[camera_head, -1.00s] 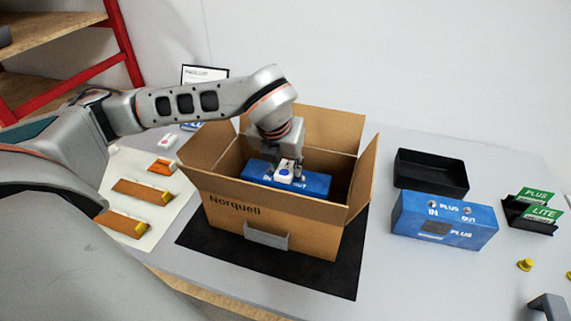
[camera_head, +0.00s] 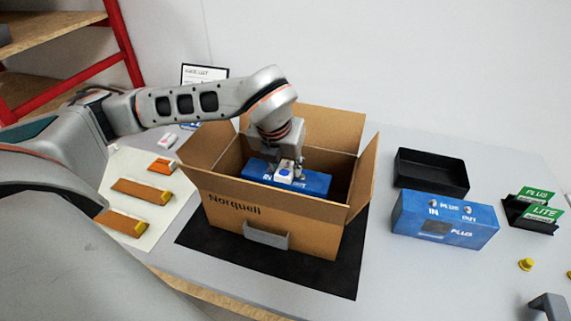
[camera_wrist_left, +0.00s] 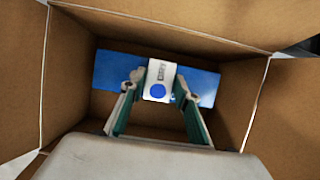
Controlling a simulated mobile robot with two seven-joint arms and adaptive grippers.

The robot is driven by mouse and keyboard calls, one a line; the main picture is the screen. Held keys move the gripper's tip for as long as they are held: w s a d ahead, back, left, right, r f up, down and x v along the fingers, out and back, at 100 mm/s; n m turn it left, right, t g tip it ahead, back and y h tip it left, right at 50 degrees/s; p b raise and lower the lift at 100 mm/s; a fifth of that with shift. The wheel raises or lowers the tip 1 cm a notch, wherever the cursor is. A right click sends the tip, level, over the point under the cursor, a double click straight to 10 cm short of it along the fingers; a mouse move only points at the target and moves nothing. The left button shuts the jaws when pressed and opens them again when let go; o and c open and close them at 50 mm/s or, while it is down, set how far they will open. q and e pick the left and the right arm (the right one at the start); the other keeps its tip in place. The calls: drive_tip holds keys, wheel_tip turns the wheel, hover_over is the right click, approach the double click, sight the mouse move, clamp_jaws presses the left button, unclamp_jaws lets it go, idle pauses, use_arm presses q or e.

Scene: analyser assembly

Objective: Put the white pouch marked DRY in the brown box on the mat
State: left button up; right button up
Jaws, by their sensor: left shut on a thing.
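The brown box (camera_head: 275,226) marked Norquell stands open on the black mat (camera_head: 330,278), its flaps spread. My left gripper (camera_head: 286,170) reaches down into the box opening. It is shut on the small white pouch (camera_head: 284,176), which has a blue dot; its print is too small to read. In the left wrist view, the pouch (camera_wrist_left: 158,80) sits between the two fingertips (camera_wrist_left: 157,90) of the left gripper. A blue unit (camera_head: 313,184) lies inside the box, below or behind the pouch; whether they touch I cannot tell. My right gripper does not show clearly.
Right of the box are a black tray (camera_head: 431,173), a blue PLUS unit (camera_head: 444,220), green PLUS and LITE cards (camera_head: 545,213) in a black holder, and a yellow knob (camera_head: 525,264). A white sheet (camera_head: 157,206) with orange-brown pieces lies to the left. A red-framed shelf (camera_head: 118,45) stands behind.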

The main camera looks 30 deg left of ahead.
use_arm(q)
drive_tip(key=o, duration=1)
